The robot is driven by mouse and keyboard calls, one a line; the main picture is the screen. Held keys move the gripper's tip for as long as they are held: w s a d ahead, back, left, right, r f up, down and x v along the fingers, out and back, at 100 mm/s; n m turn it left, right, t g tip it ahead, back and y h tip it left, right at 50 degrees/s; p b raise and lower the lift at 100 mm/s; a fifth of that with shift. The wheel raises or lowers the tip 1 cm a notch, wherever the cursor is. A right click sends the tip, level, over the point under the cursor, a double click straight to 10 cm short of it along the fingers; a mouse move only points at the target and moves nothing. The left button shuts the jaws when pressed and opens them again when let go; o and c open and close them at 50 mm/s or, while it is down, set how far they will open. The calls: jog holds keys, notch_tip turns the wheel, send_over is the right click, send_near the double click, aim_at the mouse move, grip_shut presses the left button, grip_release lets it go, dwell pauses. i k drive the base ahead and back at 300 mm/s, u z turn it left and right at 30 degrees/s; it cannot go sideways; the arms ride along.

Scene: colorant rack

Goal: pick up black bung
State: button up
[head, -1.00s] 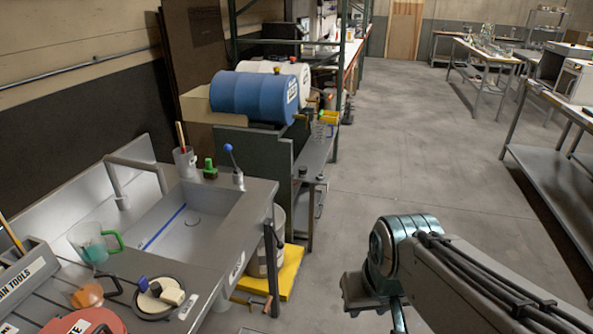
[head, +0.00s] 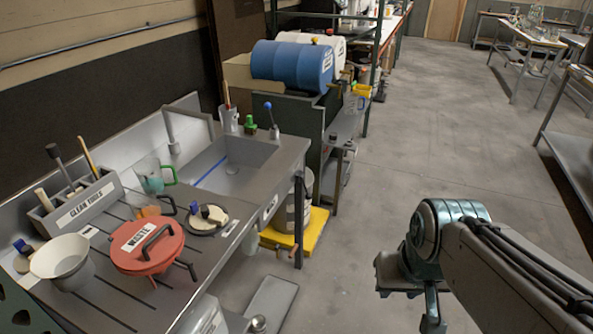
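I cannot make out a black bung for certain. A small dark piece (head: 332,138) stands on the low grey shelf in front of the drums; it is too small to identify. My gripper (head: 432,318) is at the lower right, over the floor and well apart from the shelf and the sink bench. It is mostly hidden by my arm and seen edge-on, so its opening does not show. I see nothing held in it.
A blue drum (head: 292,66) lies on a dark stand. The sink bench (head: 110,300) at left holds a red waste lid (head: 148,247), a white bowl (head: 62,257) and a green-handled jug (head: 150,176). A yellow platform (head: 305,236) is on the floor. The aisle (head: 430,150) is clear.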

aim_at(332, 135)
jog(key=z, duration=1.55)
jog(key=i, duration=1.35)
jog(key=u, duration=2.05)
jog(key=k, duration=0.4)
jog(key=z, duration=1.65)
jog(key=i, duration=0.15)
jog(key=u, duration=0.7)
